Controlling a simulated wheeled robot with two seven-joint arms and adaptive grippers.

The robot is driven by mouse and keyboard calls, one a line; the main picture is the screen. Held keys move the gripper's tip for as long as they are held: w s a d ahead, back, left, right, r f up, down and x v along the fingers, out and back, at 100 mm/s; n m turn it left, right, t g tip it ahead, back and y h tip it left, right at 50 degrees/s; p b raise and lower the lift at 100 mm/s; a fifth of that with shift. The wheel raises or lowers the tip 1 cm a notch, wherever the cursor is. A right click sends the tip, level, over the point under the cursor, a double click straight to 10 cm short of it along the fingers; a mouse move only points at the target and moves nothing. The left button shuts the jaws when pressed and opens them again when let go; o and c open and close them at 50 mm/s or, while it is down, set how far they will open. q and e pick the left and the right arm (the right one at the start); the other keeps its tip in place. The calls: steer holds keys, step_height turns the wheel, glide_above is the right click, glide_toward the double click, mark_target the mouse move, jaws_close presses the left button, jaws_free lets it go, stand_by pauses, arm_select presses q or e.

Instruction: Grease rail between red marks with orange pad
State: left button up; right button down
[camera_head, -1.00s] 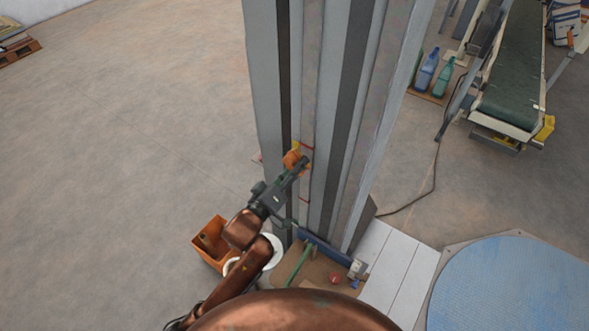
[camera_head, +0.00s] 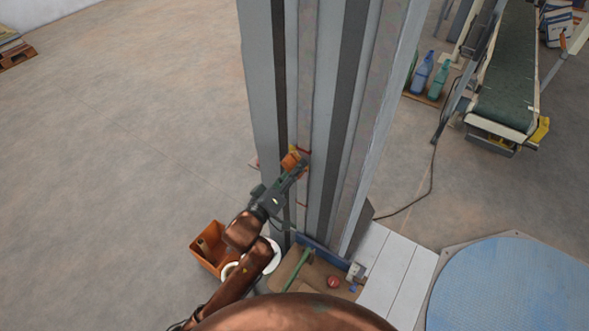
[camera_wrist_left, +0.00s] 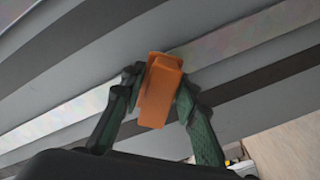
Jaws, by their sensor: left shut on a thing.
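My left gripper (camera_head: 295,169) is shut on the orange pad (camera_head: 290,160). In the left wrist view the orange pad (camera_wrist_left: 160,90) sits between the two dark green fingers (camera_wrist_left: 158,98), its far end at the pale, shiny rail strip (camera_wrist_left: 245,40). Whether it touches the strip is hard to tell. In the head view the rail (camera_head: 308,90) runs up the tall grey column. One red mark (camera_head: 304,150) shows just above the pad and another red mark (camera_head: 302,204) below the gripper. My right gripper is not in view.
An orange bin (camera_head: 207,250) and a white round container stand on the floor below my left arm. A tray (camera_head: 318,280) with a green-handled tool and a red object lies at the column's foot. A blue round platform (camera_head: 510,295) is at lower right, a conveyor (camera_head: 505,90) beyond.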

arm_select(q)
steer(key=shift+w+d, duration=0.25)
steer(key=shift+w, duration=0.15)
